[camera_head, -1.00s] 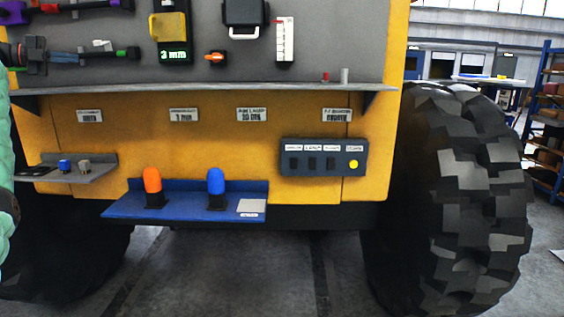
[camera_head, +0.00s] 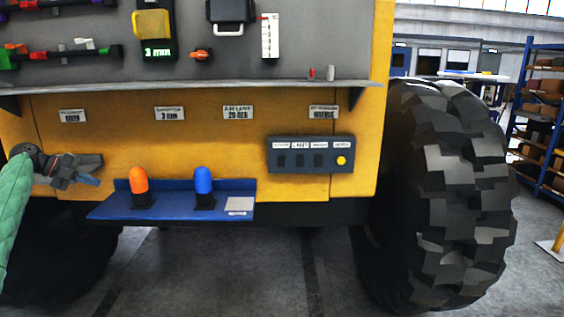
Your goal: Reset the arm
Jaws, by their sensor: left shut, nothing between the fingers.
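My left arm, in a pale green sleeve, comes in from the left edge of the head view. My left gripper (camera_head: 88,172) is dark grey, shut and empty. It shows in front of the yellow panel (camera_head: 215,150), left of the blue shelf (camera_head: 165,208), and hides the small grey side ledge. I cannot tell whether it touches anything. My right gripper is out of view.
The blue shelf holds an orange-capped piece (camera_head: 139,181) and a blue-capped piece (camera_head: 204,181). A dark button box (camera_head: 310,160) is on the panel. A grey ledge (camera_head: 200,87) runs above. Large tires (camera_head: 450,190) flank the panel.

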